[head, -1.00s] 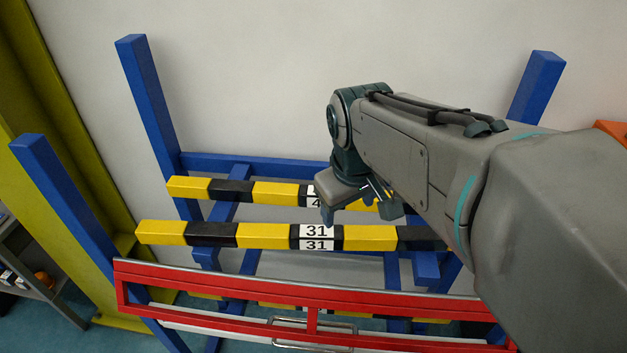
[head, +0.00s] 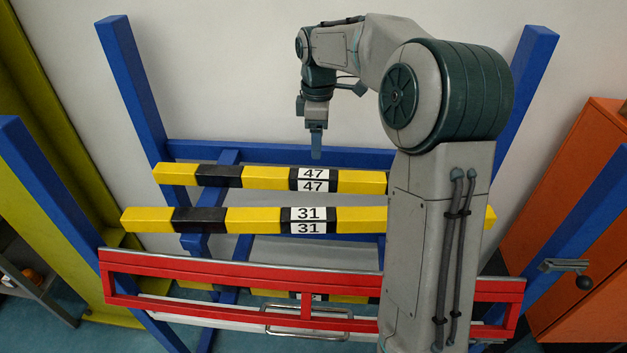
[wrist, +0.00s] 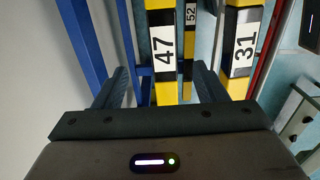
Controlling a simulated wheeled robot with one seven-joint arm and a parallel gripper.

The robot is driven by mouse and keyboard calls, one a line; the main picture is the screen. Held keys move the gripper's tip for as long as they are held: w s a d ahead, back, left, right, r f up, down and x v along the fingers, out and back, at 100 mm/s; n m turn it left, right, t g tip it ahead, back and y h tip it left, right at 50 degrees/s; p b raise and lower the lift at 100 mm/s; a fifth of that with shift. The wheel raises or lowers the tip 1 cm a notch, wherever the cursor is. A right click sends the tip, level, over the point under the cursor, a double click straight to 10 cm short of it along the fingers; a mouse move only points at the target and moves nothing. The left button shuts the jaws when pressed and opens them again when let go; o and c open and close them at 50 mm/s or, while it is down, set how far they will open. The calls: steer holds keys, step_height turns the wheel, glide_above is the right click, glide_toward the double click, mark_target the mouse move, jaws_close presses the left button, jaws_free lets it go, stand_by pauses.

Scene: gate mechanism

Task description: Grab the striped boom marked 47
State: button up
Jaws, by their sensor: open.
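The striped boom marked 47 (head: 268,178) is yellow and black and lies level on the blue rack, behind the boom marked 31. Its white label faces up and forward. In the head view my gripper (head: 316,152) points down just above the 47 label, with its near finger seen edge-on. In the wrist view the boom marked 47 (wrist: 164,60) runs between the two open fingers of my gripper (wrist: 162,86). The fingers are apart from each other, with nothing held. My arm hides the right end of the boom in the head view.
The boom marked 31 (head: 255,220) lies in front. A boom marked 52 (wrist: 189,40) shows lower down between them. A red gate frame (head: 200,268) with a metal handle crosses the front. Blue posts (head: 132,80) rise at the sides, and an orange cabinet (head: 575,220) stands right.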

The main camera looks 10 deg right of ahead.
mark_target(313, 173)
step_height(313, 173, down, 6)
steer(key=shift+f, duration=0.2)
steer(key=f, duration=0.2)
steer(key=a+f+p, duration=0.1)
steer(key=f, duration=0.1)
steer(key=shift+s+f, duration=0.1)
steer(key=shift+s, duration=0.05)
steer(key=shift+f+p, duration=0.3)
steer(key=shift+f, duration=0.3)
steer(key=c, duration=1.4)
steer(key=shift+r, duration=0.1)
jaws_close()
